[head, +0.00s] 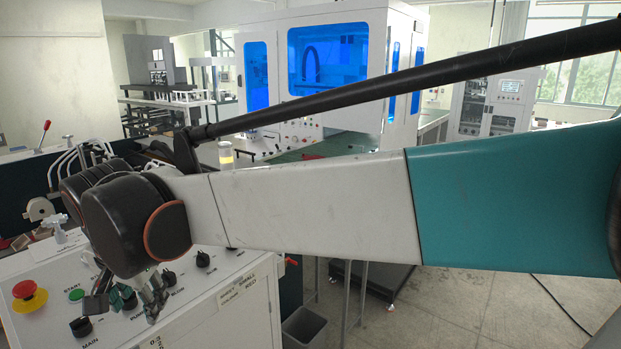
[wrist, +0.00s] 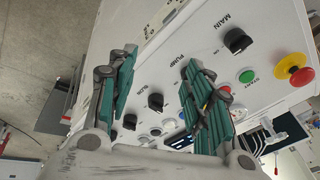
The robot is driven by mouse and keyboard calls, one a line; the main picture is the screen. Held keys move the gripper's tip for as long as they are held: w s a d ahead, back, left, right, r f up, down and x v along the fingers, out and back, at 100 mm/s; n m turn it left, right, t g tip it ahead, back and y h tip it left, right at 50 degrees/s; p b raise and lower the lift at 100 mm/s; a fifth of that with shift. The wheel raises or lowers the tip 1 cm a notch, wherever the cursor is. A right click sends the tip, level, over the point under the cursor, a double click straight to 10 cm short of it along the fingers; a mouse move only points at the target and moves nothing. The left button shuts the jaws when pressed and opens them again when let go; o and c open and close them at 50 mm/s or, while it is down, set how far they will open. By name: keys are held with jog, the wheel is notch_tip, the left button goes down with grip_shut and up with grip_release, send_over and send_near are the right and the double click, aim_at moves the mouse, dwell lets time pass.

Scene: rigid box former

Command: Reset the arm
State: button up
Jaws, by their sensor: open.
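My arm stretches across the head view from the right, white and teal, with a black rod above it. My gripper (head: 126,301) hangs at the lower left, in front of the white control panel (head: 213,268). In the wrist view my gripper (wrist: 165,92) shows two teal and grey fingers spread well apart, with nothing between them. The panel with its black knobs lies beyond the fingers. Whether a fingertip touches the panel I cannot tell.
A red and yellow emergency button (head: 28,294) and a green start button (head: 76,295) sit on the panel. A grey bin (head: 305,327) stands on the floor to its right. A white machine with blue windows (head: 329,60) stands behind. Open floor lies at lower right.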

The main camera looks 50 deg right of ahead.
jog(key=s+f+n+t+b, duration=0.1)
jog(key=s+f+n+b, duration=0.4)
jog(key=f, duration=0.4)
jog(key=s+f+n+t+y+b, duration=0.1)
jog(key=s+f+n+t+b, duration=0.1)
jog(key=s+f+n+b, duration=0.3)
jog(key=s+d+f+n, duration=0.1)
jog(key=s+f+n, duration=0.1)
jog(key=s+f, duration=0.1)
jog(key=shift+f, duration=0.65)
